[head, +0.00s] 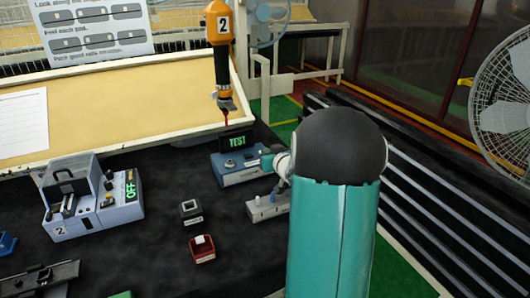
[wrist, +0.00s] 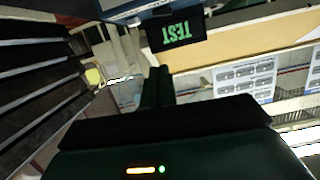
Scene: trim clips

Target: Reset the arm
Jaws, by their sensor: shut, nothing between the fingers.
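My gripper (wrist: 157,74) shows in the wrist view, its two dark fingers close together with nothing between them. It points past the black TEST display (wrist: 176,33), which appears upside down near the top edge, and touches nothing that I can see. In the head view my teal arm with its black rounded joint fills the right of centre. The fingers cannot be made out there. The blue-grey tester (head: 238,176) with its lit TEST display (head: 237,141) stands just left of the arm.
A grey machine (head: 95,212) marked OFF stands at left on the dark bench top. Two small blocks, one grey (head: 190,212) and one red (head: 202,249), lie mid-bench. An orange tool (head: 219,24) hangs above the tester. Black rails (head: 440,200) and a fan (head: 505,100) are at right.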

